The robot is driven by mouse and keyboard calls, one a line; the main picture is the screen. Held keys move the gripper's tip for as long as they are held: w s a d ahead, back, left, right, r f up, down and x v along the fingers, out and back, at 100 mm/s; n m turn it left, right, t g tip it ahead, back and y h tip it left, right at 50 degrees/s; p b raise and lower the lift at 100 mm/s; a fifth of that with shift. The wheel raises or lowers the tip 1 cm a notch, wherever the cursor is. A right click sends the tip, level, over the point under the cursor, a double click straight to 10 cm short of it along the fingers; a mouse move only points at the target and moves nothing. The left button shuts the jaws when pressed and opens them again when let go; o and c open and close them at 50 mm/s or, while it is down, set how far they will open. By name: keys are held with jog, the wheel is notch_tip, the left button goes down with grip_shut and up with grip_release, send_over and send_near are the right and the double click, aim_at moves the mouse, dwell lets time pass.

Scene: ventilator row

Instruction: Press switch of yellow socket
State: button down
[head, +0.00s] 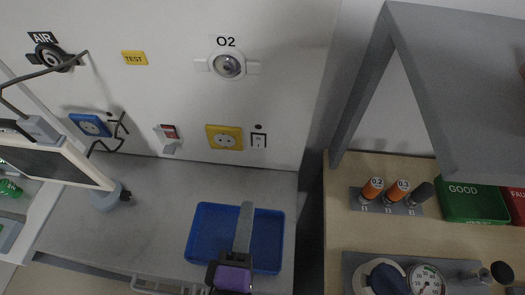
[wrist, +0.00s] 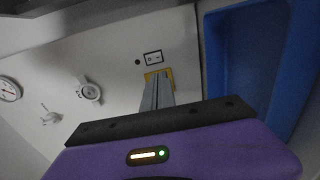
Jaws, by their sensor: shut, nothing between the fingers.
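The yellow socket (head: 224,137) is on the white wall panel. Its small black-framed switch (head: 259,139) is just to its right, with a dark dot above it. In the wrist view the switch (wrist: 153,58) shows clear beyond my fingertips, and the yellow socket (wrist: 169,73) is partly hidden behind my fingers. My gripper (head: 246,206) is shut and empty, above the blue tray and apart from the wall. Its closed grey fingers also show in the wrist view (wrist: 157,80), pointing towards the socket.
The blue tray (head: 194,235) lies on the grey counter. A blue socket (head: 90,125), a red switch (head: 169,131) and the O2 outlet (head: 228,66) are on the wall. A monitor (head: 60,158) stands left. A grey shelf frame (head: 358,95) stands right.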

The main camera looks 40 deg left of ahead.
jog(key=shift+w, duration=0.2)
jog(key=p, duration=0.2)
send_near(259, 148)
jog(key=x, duration=0.5)
jog(key=shift+w+a+r, duration=0.1)
jog(key=shift+a+r, duration=0.05)
jog(key=shift+x, duration=0.8)
jog(key=shift+f, duration=0.25)
jog(key=shift+w+r+b, duration=0.15)
jog(key=shift+b, duration=0.4)
